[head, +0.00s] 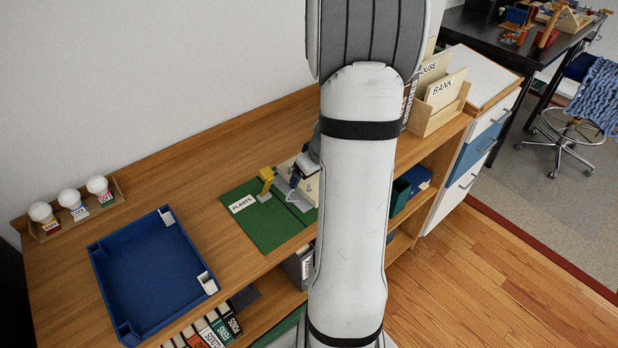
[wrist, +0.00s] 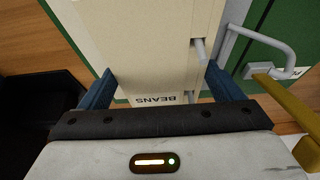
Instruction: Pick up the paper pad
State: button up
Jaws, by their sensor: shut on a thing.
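A cream paper pad (wrist: 145,45) with the word BEANS on its near edge fills the upper middle of the wrist view. My gripper (wrist: 158,82) has its two blue fingers on either side of the pad and is shut on it. In the head view the pad (head: 312,188) shows only in part beside my arm, which hides the rest. My gripper (head: 300,172) is small there, over the green board. I cannot tell whether the pad touches the surface below.
A green board (head: 270,232) labelled PLANTS lies on the wooden shelf top (head: 180,165). A yellow-handled tool (head: 266,180) lies close left of the gripper. A blue tray (head: 150,280) and three white bulb-like items (head: 70,198) stand further left. A wooden file box (head: 437,110) stands right.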

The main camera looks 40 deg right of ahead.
jog(key=shift+r, duration=0.15)
jog(key=shift+c, duration=0.2)
notch_tip(320, 180, up, 18)
jog(key=shift+p, duration=0.4)
jog(key=b, duration=1.2)
send_over(153, 269)
jog(key=s, duration=0.1)
notch_tip(153, 269, down, 9)
jog(key=f, duration=0.6)
jog(key=f+b, duration=0.1)
jog(key=f, duration=0.2)
jog(key=shift+s+f, duration=0.1)
jog(key=shift+s, duration=0.15)
